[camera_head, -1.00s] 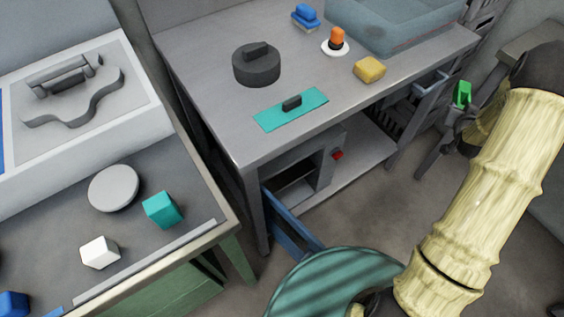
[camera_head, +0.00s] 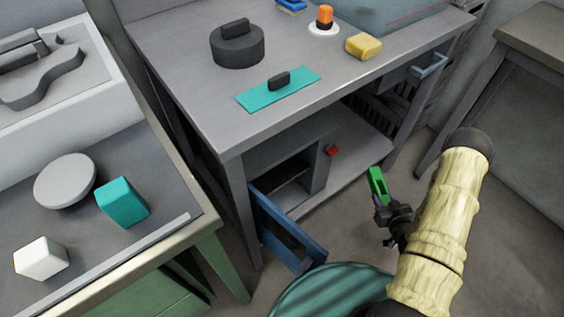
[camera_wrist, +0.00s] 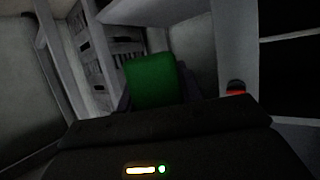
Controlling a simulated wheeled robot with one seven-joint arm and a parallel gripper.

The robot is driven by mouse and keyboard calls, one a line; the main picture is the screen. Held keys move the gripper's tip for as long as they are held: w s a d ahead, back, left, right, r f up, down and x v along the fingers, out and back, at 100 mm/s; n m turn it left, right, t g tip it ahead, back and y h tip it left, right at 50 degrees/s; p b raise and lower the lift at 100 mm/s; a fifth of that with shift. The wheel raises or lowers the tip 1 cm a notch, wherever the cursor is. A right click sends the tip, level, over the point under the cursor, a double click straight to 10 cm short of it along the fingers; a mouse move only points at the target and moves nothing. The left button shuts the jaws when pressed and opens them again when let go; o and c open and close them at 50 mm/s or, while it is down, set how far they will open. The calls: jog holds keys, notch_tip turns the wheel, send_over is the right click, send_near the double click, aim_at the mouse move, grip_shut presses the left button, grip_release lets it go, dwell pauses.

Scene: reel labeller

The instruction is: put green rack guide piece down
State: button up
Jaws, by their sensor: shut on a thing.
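The green rack guide piece (camera_head: 377,184) is held in my gripper (camera_head: 381,203), in front of the grey workbench and below its top. My gripper is shut on it. In the wrist view the green piece (camera_wrist: 153,81) stands up beyond the dark gripper body. Its lower part is hidden there, and the fingertips cannot be made out. Nothing is seen touching the piece other than my gripper.
The grey workbench (camera_head: 190,75) carries a dark round part (camera_head: 237,48), a teal plate (camera_head: 262,97), a yellow block (camera_head: 363,45) and an orange-topped item (camera_head: 324,20). A blue drawer (camera_head: 288,237) stands open below. A teal block (camera_head: 122,202) lies on the left table.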

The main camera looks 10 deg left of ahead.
jog(key=s+a+r+n+g+y+b, duration=0.1)
jog(key=s+a+r+n+y, duration=0.1)
jog(key=a, duration=0.6)
jog(key=s+a+r+n+g+y+b, duration=0.1)
jog(key=s+a+n+y+b, duration=0.1)
jog(key=a, duration=0.7)
jog(key=s+a+r+n+g+y+b, duration=0.1)
jog(key=s+a+r+n+y+b, duration=0.1)
jog(key=a, duration=0.6)
jog(key=shift+s+a+r+g, duration=0.3)
jog(key=shift+s+a+g, duration=0.1)
jog(key=shift+s, duration=0.4)
jog(key=b, duration=1.3)
send_over(273, 173)
